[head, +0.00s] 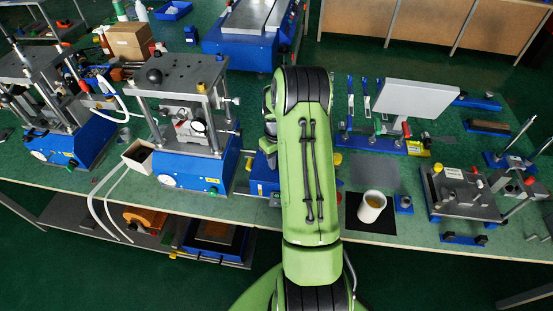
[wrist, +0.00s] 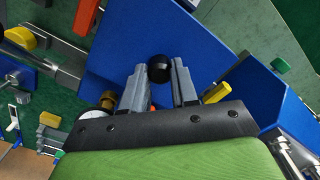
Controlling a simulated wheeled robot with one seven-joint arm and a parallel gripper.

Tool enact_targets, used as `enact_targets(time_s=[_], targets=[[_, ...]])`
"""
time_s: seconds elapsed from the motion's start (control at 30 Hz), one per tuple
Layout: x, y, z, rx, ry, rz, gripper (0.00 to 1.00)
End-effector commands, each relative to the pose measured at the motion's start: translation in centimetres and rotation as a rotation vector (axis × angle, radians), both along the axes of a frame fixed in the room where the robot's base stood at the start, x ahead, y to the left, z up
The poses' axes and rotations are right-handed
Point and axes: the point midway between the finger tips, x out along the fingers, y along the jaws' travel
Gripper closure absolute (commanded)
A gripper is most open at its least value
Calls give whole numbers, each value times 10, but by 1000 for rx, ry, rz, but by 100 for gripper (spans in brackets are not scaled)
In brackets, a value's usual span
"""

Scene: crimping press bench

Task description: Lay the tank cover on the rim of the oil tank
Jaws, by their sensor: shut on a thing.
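In the wrist view my gripper (wrist: 160,88) has its two grey fingers around a black knob (wrist: 160,68). The knob stands in front of a broad flat blue plate (wrist: 130,42), which looks like the tank cover. Whether the plate rests on anything or hangs free I cannot tell. A second blue body (wrist: 268,95) lies at the right and may be part of the oil tank, but no rim or opening shows clearly. In the head view my green arm hides the gripper and most of a blue unit (head: 262,176) behind it.
A blue press (head: 194,172) stands to the left. A grey fixture (head: 462,192) stands at the right. A grey mat (head: 375,173) lies bare behind the cup.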

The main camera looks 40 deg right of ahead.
Motion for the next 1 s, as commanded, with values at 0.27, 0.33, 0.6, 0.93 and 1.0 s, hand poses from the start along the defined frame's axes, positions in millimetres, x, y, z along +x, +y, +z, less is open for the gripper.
enact_targets(time_s=[0.27,0.33,0.6,0.93,1.0], targets=[[0,0,-4,0,0,0,47],[0,0,-3,0,0,0,46],[0,0,2,0,0,0,46],[1,-1,83,-5,-4,0,46],[1,0,99,-2,-4,1,46]])
